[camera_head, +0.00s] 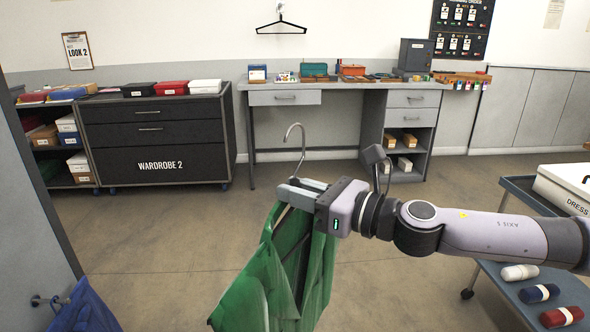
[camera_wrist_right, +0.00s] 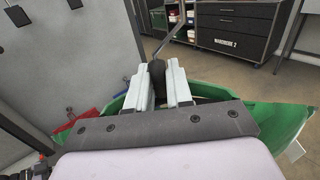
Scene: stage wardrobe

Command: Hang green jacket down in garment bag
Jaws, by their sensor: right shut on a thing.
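The green jacket (camera_head: 262,285) hangs on a dark hanger with a metal hook (camera_head: 298,142) pointing up. My right gripper (camera_head: 303,190) is shut on the hanger near its neck, just below the hook, and holds the jacket clear in mid-air. In the right wrist view, the two fingers (camera_wrist_right: 161,84) close around the dark hanger neck, and the green jacket (camera_wrist_right: 275,123) spreads to both sides below them. The lower end of the jacket is cut off by the head view's bottom edge. My left gripper is not in view. I see no garment bag that I can identify.
A grey panel (camera_head: 28,180) stands at the left, with a hook and blue cloth (camera_head: 85,308) on it. A blue-grey cart (camera_head: 520,300) with rolls and a white box is at the right. A dark drawer cabinet (camera_head: 158,145) and a desk (camera_head: 340,86) line the back wall. The middle floor is clear.

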